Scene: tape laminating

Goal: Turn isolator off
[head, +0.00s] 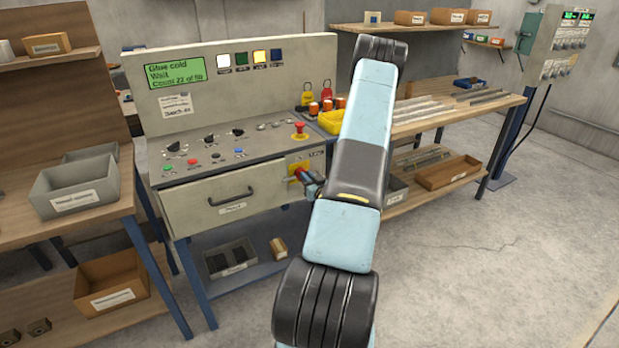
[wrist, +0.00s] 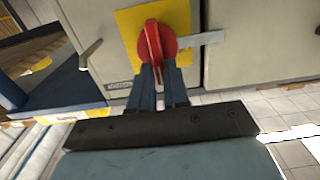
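The isolator is a red rotary handle (wrist: 154,42) on a yellow plate (wrist: 126,22), on the cabinet front. In the wrist view the handle's grip bar stands nearly upright, tilted slightly. In the head view the isolator (head: 297,172) sits right of the drawer, below the red emergency stop button (head: 299,131). My gripper (wrist: 158,68) has its two dark fingertips on either side of the bar's lower end, close against it with no clear gap. In the head view my gripper (head: 306,178) is at the isolator and partly covers it.
The control panel has a green display (head: 176,73) reading "Glue cold, Wait, Count 22 of 50" and lit lamps (head: 259,57). A drawer handle (head: 231,196) projects left of the isolator. Open floor lies at right.

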